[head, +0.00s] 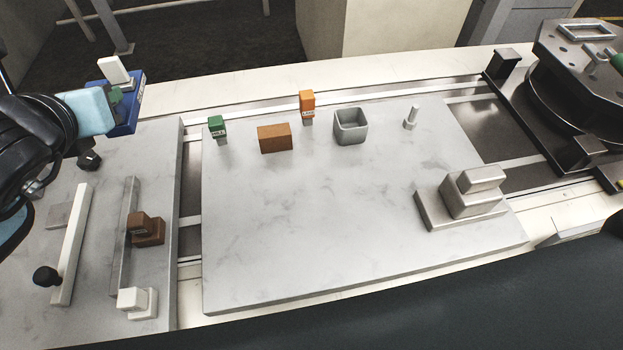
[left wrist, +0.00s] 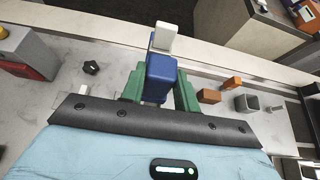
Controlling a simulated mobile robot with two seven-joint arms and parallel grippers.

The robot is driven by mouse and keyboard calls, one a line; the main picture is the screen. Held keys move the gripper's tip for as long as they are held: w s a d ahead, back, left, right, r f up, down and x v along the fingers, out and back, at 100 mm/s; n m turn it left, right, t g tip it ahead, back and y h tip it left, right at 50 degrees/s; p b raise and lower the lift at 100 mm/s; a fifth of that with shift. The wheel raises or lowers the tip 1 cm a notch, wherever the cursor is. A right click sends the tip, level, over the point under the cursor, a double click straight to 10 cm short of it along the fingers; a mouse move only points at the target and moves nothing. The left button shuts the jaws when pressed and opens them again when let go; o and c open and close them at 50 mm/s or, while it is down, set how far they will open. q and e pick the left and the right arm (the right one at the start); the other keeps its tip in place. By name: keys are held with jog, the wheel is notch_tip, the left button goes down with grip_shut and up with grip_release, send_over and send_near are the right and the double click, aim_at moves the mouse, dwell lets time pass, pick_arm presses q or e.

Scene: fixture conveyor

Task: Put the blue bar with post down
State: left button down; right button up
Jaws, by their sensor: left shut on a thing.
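The blue bar with post is a blue block (head: 128,118) with a white post (head: 115,69) standing up from it. My left gripper (head: 117,95), with green fingers, is shut on it near the back right corner of the left pale plate (head: 105,145). In the left wrist view the blue bar (left wrist: 161,72) sits between the green fingers (left wrist: 159,86), with the white post (left wrist: 163,38) beyond it. The bar appears raised, but its underside is hidden and I cannot tell the gap. My right gripper is in neither view.
The middle plate (head: 300,220) has a wide clear front. Along its back stand a green block (head: 217,127), brown block (head: 274,138), orange block (head: 307,106), grey cup (head: 350,127) and pin (head: 411,118). A stepped metal block (head: 470,195) stands right. Brown (head: 147,230) and white (head: 138,301) pieces occupy the left plate.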

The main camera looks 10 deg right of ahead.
pick_arm(q)
jog(key=s+d+f+m+g+h+p, duration=0.1)
jog(key=s+d+f+m+g+h, duration=0.15)
jog(key=d+f+m+h, duration=0.4)
jog(key=s+d+f+m+g+h+p, duration=0.1)
jog(key=s+d+f+m+g+h, duration=0.2)
jog(key=d+f, duration=0.65)
jog(key=s+d+m+g+h, duration=0.1)
jog(key=s+d+m+g, duration=0.2)
jog(key=s+d, duration=0.5)
jog(key=s+d+m+g+h+p, duration=0.1)
jog(key=s+d+m+g+h, duration=0.1)
jog(key=s+d+m, duration=0.3)
jog(key=s+d+f+g, duration=0.1)
jog(key=s+d, duration=0.2)
jog(key=d, duration=0.4)
jog(key=shift+d+g, duration=0.15)
jog(key=shift+g, duration=0.2)
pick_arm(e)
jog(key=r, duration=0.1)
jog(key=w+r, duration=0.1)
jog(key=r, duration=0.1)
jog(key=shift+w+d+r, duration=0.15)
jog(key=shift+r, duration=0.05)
pick_arm(q)
jog(key=shift+m, duration=0.25)
